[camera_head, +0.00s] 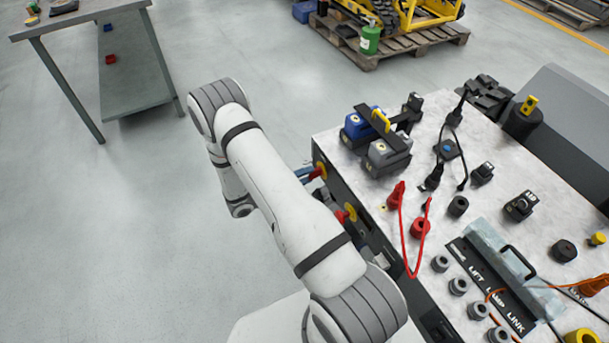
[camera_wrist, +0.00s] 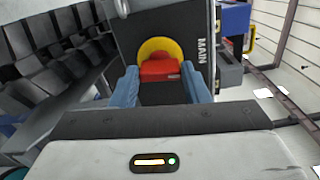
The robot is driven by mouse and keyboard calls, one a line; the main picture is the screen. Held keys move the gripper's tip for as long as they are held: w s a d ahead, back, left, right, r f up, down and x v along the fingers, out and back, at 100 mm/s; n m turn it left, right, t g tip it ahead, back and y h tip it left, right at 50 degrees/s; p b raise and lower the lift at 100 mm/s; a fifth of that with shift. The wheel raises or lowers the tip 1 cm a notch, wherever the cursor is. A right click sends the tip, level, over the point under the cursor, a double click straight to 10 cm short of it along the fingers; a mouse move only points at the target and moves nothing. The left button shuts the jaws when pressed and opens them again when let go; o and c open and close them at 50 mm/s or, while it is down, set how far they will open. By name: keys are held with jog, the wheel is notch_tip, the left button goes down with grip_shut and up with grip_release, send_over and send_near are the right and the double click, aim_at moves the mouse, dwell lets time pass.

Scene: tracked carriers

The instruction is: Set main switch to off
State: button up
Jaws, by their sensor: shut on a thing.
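The main switch (camera_wrist: 160,68) is a red handle on a yellow disc (camera_wrist: 158,48), set in a dark panel beside the word MAIN (camera_wrist: 203,51). In the wrist view its handle lies crosswise between the blue fingers of my gripper (camera_wrist: 160,84), which is shut on it. In the head view the switch (camera_head: 320,171) is on the dark left side of the carrier, and my gripper's blue fingers (camera_head: 304,173) reach it from the left. My arm hides most of the gripper there. I cannot read any on or off mark.
A second red-and-yellow switch (camera_head: 347,213) is lower on the same side. A grey table (camera_head: 75,18) stands at the upper left. Floor left of my arm is clear.

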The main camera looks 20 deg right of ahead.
jog(key=shift+w+n, duration=0.1)
jog(key=shift+n, duration=0.4)
jog(key=o, duration=1)
jog(key=a+b, duration=0.1)
jog(key=a, duration=0.6)
jog(key=shift+a, duration=0.4)
